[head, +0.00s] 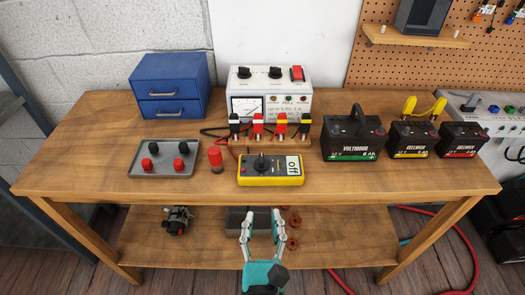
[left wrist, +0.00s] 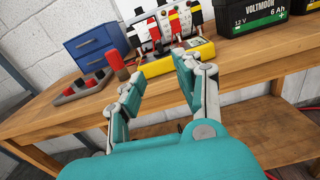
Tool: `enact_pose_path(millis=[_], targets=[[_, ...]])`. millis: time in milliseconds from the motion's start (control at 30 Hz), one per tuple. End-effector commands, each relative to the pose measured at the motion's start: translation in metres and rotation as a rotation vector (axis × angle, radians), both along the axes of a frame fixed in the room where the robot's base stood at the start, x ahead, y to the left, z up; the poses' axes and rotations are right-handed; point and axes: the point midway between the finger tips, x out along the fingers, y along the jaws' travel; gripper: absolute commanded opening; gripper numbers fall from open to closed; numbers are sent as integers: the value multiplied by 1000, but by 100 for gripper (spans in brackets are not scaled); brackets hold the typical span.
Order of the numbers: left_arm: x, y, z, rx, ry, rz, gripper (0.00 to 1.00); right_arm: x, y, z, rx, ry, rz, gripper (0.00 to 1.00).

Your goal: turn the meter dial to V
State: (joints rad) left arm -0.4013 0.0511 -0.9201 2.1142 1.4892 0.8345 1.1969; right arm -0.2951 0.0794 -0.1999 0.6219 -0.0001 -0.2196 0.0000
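The yellow meter (head: 271,170) lies on the workbench near its front edge, with a black round dial (head: 262,163) on its face. Its display reads "Off". In the left wrist view the meter (left wrist: 160,67) lies beyond the fingertips, partly hidden by a finger; its dial cannot be made out there. My left gripper (head: 262,212) is open and empty, in front of the bench edge and below the meter, with its fingers pointing toward the bench; it also shows in the left wrist view (left wrist: 158,72). My right gripper is not in view.
A red cylinder (head: 215,158) stands just left of the meter, beside a grey tray (head: 165,170) with red and black knobs. A test unit (head: 270,92) with colored clamps stands behind. A Voltmoor battery (head: 352,138) stands to the right. The bench front (head: 330,198) is bare.

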Motion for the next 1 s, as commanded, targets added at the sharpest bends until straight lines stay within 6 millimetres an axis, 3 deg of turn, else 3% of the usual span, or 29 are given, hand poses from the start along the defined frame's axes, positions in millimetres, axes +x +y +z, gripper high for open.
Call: enact_pose_path(millis=[133,267,700,1000], targets=[[5,2,7,-61,11,6,35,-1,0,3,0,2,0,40],[24,2,8,-56,8,7,35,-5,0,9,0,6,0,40],[121,2,8,-51,7,6,35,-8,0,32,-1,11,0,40],[165,1,6,-52,9,5,35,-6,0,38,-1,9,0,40]])
